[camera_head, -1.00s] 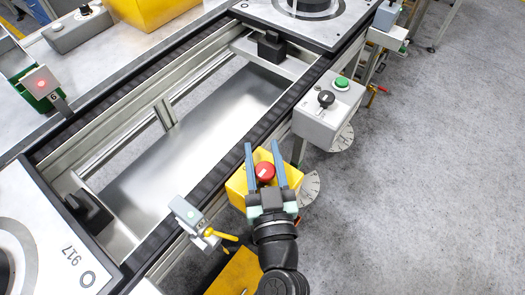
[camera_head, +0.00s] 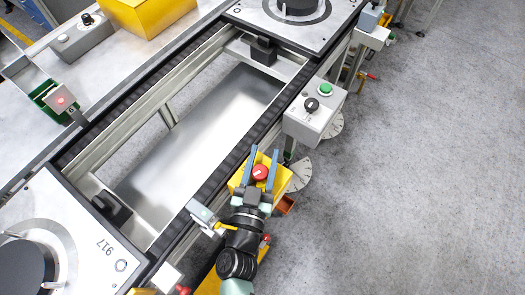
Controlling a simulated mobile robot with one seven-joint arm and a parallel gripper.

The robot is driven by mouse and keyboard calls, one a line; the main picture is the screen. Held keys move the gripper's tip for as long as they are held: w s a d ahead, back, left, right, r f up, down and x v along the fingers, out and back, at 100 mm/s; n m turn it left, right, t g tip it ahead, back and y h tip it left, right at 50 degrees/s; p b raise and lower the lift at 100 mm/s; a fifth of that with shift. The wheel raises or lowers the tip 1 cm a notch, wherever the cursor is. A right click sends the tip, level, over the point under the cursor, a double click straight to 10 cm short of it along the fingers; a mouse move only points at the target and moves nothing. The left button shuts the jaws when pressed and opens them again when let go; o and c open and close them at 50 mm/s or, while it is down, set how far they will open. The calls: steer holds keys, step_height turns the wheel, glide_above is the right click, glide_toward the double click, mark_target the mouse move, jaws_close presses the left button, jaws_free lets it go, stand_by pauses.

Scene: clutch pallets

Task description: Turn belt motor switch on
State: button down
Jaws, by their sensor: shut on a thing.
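A red rotary knob (camera_head: 260,172) with a small white mark sits on top of a yellow switch box (camera_head: 283,180) at the conveyor's right side. My gripper (camera_head: 263,155) reaches over the box from below in the picture, with one blue-grey finger on each side of the knob. It is shut on the red knob. The fingers and gripper body hide part of the box. I cannot read any label on it.
A grey control box (camera_head: 308,118) with a black knob (camera_head: 311,104) and a green button (camera_head: 325,88) stands just beyond. The conveyor (camera_head: 180,130) runs along the left. A small grey sensor (camera_head: 202,212) is close left of my arm. Open floor (camera_head: 430,170) lies right.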

steer(key=shift+c, duration=1.9)
jaws_free()
step_height(320, 180, up, 10)
steer(key=p, duration=0.4)
